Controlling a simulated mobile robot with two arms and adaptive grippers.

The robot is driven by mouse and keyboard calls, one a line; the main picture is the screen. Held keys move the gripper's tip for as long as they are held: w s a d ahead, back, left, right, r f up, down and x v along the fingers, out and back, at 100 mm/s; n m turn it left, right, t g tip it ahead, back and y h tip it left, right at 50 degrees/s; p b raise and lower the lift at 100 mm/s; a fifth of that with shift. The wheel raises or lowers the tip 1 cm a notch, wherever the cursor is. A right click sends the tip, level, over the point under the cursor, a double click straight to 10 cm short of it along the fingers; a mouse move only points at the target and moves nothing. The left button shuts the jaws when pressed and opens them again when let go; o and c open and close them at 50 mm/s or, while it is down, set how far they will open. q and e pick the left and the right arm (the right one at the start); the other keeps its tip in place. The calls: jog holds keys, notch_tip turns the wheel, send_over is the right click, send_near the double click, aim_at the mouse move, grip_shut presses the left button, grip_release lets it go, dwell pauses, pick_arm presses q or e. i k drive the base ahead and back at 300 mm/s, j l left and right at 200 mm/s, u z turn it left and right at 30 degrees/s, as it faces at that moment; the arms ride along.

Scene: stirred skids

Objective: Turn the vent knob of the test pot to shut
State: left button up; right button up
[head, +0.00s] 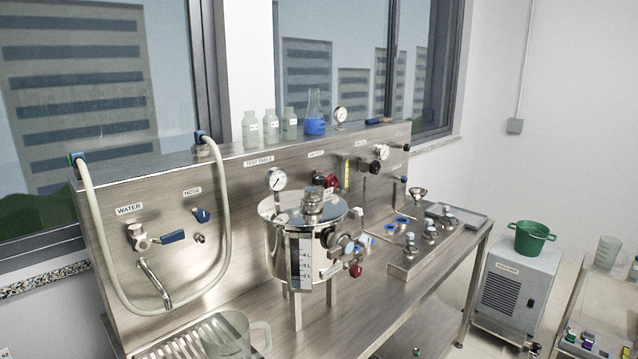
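The test pot (283,245) is a shiny steel vessel on legs at the middle of the steel bench. A steel fitting (312,203) stands on its lid, and a pressure gauge (276,179) rises behind the lid's left side. A dark red knob (331,181) shows just behind the lid, and another red knob (355,270) sits low on the pot's right side. I cannot tell which of them is the vent knob, or how it is turned. Neither gripper is in view.
A clear jug (226,335) stands at the bench's front left by the drain grille. A hose (93,215) loops over the back panel. A fitting block (430,250) and a tray (458,214) occupy the right. Bare bench lies in front of the block.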

aim_at(317, 181)
jog(key=u, duration=0.2)
jog(key=i+l+u, duration=0.25)
jog(key=l+u, duration=0.25)
jog(key=i+l+u, duration=0.2)
jog(key=l, duration=0.25)
jog(key=k, duration=0.1)
